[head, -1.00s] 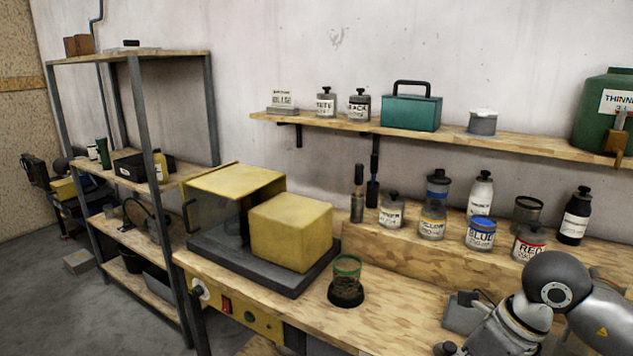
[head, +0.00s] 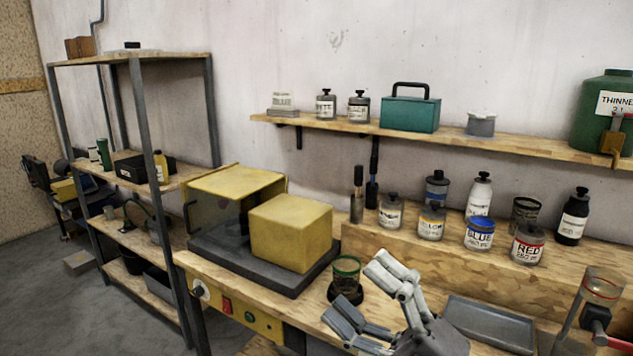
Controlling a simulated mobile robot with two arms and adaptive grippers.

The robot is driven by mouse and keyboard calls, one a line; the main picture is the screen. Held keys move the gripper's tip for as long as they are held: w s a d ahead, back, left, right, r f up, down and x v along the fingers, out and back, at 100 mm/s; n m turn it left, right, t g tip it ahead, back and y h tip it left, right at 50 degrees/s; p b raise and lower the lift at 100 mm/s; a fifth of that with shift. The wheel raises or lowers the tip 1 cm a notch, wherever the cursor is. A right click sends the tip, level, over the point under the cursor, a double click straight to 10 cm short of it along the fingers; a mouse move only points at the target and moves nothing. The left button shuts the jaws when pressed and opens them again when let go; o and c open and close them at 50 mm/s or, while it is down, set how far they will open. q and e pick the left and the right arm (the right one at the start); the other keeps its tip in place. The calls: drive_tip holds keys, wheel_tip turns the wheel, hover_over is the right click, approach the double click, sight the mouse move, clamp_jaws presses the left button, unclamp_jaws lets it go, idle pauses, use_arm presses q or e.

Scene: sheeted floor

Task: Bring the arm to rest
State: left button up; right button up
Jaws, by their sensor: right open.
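My right gripper (head: 357,292) is in the lower middle of the head view, above the front of the workbench (head: 285,307). Its grey fingers are spread wide with nothing between them. It appears close in front of a green-rimmed glass cup (head: 346,272) standing in a dark round holder on the bench. The gripper partly overlaps the holder in the picture; I cannot tell whether they touch. My left gripper is not in view.
A yellow machine (head: 290,232) stands left of the cup. A grey tray (head: 490,325) lies right of the gripper, with a clear vessel (head: 603,288) on a stand at far right. Several paint bottles, including a red-labelled one (head: 527,245), stand on the raised step behind.

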drive_tip(key=w+d+f+m+t+h, duration=0.3)
drive_tip(key=d+f+m+t+h, duration=0.15)
drive_tip(key=m+h, duration=0.4)
drive_tip(key=w+d+f+m+t+h, duration=0.3)
drive_tip(key=d+f+m+h, duration=0.3)
drive_tip(key=m, duration=0.4)
drive_tip(key=s+d+f+m+g+h, duration=0.2)
drive_tip(key=d+f+m+g+h, duration=0.1)
drive_tip(key=f, duration=0.4)
drive_tip(key=s+d+f+m+g+h, duration=0.2)
drive_tip(key=f+g+h, duration=0.1)
drive_tip(key=f, duration=0.3)
drive_tip(key=s+f+m+g, duration=0.3)
drive_tip(key=s+f+g, duration=0.8)
drive_tip(key=s+f, duration=0.7)
drive_tip(key=s+f+g, duration=0.1)
drive_tip(key=s+f, duration=0.1)
drive_tip(key=f, duration=1.1)
drive_tip(key=s+f, duration=0.3)
drive_tip(key=f, duration=1)
drive_tip(key=s+d+f+g, duration=0.1)
drive_tip(key=s+d+f, duration=0.1)
drive_tip(key=s+f, duration=1.3)
drive_tip(key=shift+s+d, duration=0.2)
drive_tip(key=shift+s, duration=0.2)
